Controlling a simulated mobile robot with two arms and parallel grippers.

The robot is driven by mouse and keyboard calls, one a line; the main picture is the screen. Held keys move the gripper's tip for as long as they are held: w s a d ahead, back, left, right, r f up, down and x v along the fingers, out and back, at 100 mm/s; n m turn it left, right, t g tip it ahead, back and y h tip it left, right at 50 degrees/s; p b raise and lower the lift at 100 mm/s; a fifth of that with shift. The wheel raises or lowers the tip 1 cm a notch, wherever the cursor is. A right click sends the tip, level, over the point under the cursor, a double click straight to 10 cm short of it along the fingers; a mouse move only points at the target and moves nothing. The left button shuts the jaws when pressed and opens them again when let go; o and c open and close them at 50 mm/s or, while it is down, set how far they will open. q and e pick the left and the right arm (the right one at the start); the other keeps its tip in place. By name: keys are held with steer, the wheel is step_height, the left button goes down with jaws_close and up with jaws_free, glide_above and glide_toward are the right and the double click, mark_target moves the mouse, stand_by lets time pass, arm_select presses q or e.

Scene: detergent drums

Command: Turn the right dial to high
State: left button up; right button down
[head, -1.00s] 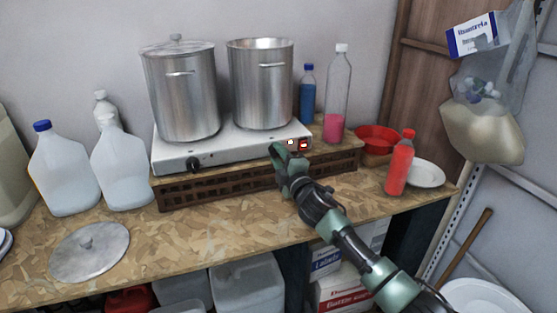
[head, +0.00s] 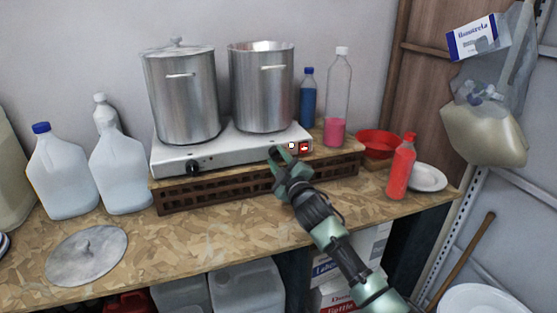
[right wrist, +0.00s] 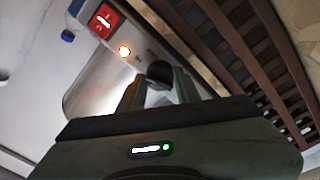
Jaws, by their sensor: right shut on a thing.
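The white hotplate (head: 240,148) stands on a brown slatted rack with two steel pots on top. Its left dial (head: 194,168) is black and in plain view. The right dial is hidden behind my right gripper (head: 279,154) in the head view. In the right wrist view the dark round right dial (right wrist: 159,72) sits between the fingertips of my right gripper (right wrist: 158,84), which is shut on it. I cannot read the dial's setting. A lit indicator light (head: 291,145) and a red switch (head: 305,147) are just right of the gripper. My left gripper is out of view.
A red bottle (head: 401,168), a white plate (head: 428,177) and a red bowl (head: 377,144) stand to the right. White jugs (head: 62,172) and a round lid (head: 87,254) are to the left. The front middle of the bench (head: 210,232) is clear.

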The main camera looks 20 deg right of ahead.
steer(key=shift+f, duration=0.1)
steer(key=c, duration=1)
jaws_free()
steer(key=s+b, duration=0.1)
steer(key=s, duration=0.6)
steer(key=shift+s+d+f, duration=0.25)
steer(key=shift+s+f, duration=0.05)
steer(key=shift+s, duration=0.1)
